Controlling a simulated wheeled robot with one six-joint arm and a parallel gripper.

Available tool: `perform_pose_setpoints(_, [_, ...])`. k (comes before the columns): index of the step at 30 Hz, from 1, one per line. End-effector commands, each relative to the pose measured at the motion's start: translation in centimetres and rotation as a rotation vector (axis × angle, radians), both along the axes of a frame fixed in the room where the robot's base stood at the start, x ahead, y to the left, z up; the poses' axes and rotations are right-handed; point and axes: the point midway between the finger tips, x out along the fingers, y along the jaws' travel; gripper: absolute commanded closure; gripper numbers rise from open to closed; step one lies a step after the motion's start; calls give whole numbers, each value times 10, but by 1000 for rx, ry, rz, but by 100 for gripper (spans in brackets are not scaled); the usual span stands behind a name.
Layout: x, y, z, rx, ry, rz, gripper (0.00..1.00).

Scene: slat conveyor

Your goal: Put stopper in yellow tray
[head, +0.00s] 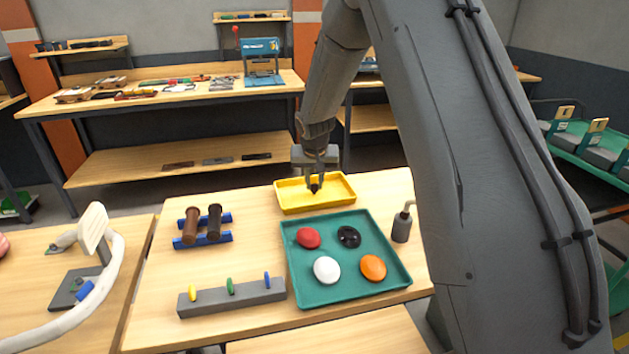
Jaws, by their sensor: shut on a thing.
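My gripper (314,184) points down over the yellow tray (290,208), inside its outline in the head view. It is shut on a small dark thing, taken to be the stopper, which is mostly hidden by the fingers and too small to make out. The yellow tray is shallow and rectangular, at the back of the near table, and looks empty apart from what my gripper holds. I cannot tell whether the held thing touches the tray floor.
A teal tray (345,297) with red, black, white and orange rounded pieces lies just in front. A grey spouted container (401,228) stands at right. A blue rack (203,238) and a grey block with coloured pegs (232,297) are at left.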

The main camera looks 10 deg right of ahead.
Motion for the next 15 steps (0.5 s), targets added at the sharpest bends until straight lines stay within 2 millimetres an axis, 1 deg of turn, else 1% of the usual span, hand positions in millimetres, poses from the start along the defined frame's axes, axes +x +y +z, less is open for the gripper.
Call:
perform_pose_setpoints(7, [0,0,-3,0,0,0,100])
perform_pose_setpoints(8, [0,0,-3,0,0,0,79])
perform_pose_setpoints(9, [0,0,-3,0,0,0,72])
perform_pose_setpoints(11, [0,0,-2,0,0,0,62])
perform_pose_setpoints(15, [0,0,-2,0,0,0,62])
